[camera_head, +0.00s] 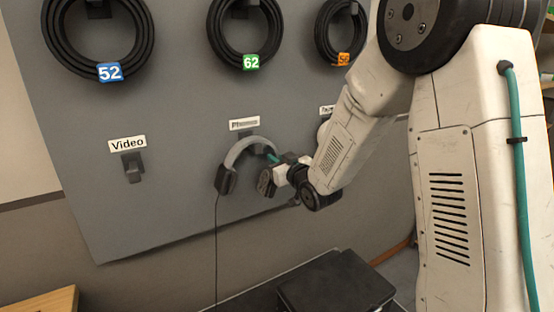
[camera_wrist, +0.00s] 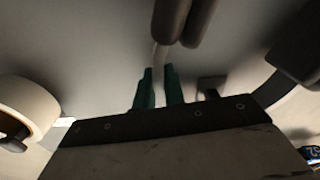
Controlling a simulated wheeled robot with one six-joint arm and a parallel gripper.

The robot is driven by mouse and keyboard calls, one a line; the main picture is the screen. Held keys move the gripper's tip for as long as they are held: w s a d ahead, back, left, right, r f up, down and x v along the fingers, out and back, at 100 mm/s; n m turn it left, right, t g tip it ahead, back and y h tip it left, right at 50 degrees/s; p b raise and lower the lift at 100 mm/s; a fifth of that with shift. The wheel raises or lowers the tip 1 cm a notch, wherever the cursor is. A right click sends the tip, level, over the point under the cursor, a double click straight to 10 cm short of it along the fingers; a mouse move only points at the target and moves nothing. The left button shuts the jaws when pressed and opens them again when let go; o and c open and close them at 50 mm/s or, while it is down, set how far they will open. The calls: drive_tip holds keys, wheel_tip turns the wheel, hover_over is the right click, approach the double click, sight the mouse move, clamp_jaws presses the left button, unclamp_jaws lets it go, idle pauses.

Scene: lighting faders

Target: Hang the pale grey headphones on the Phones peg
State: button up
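The pale grey headphones (camera_head: 240,148) are upright at the wall board under the Phones label (camera_head: 244,124), dark ear cups down, with a cable hanging from the left cup. Their band crosses in front of the Phones peg (camera_head: 246,136); I cannot tell whether it rests on it. My gripper (camera_head: 271,158) is at the right side of the band, near the right cup. In the wrist view my gripper's green fingers (camera_wrist: 159,74) are close together with the thin band between them. Dark ear cups (camera_wrist: 182,20) show past the fingers, and a dark peg (camera_wrist: 208,87) shows beside them.
The empty Video peg (camera_head: 132,166) is to the left. Coiled cables (camera_head: 98,74) hang above, tagged with numbers. A white roll (camera_wrist: 28,108) hangs close to my gripper in the wrist view. A black case (camera_head: 335,285) lies below the board.

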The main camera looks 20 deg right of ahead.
drive_tip(key=o, duration=0.5)
drive_tip(key=shift+f, duration=0.1)
drive_tip(key=shift+s+d, duration=0.1)
drive_tip(key=shift+s, duration=0.05)
drive_tip(key=s+d+f+m+g+h, duration=0.1)
drive_tip(key=s+d+f+g+h, duration=0.15)
drive_tip(key=s+f+g, duration=0.45)
drive_tip(key=s+d+f+m+g+h, duration=0.2)
drive_tip(key=s+d+f+g, duration=0.1)
drive_tip(key=s, duration=0.8)
drive_tip(key=shift+s+a+r+m+g+y, duration=0.15)
drive_tip(key=shift+s+a+r+g, duration=0.75)
drive_tip(key=shift+s+r, duration=2.45)
drive_tip(key=shift+s+a+r+m+g+y, duration=0.15)
drive_tip(key=shift+s+a+r+g, duration=0.7)
drive_tip(key=shift+s, duration=4.55)
drive_tip(key=shift+s+a+r+g+y, duration=0.3)
drive_tip(key=shift+s+r+g, duration=1.05)
drive_tip(key=shift+s+r, duration=2.2)
drive_tip(key=shift+s+f, duration=0.75)
drive_tip(key=shift+f, duration=0.15)
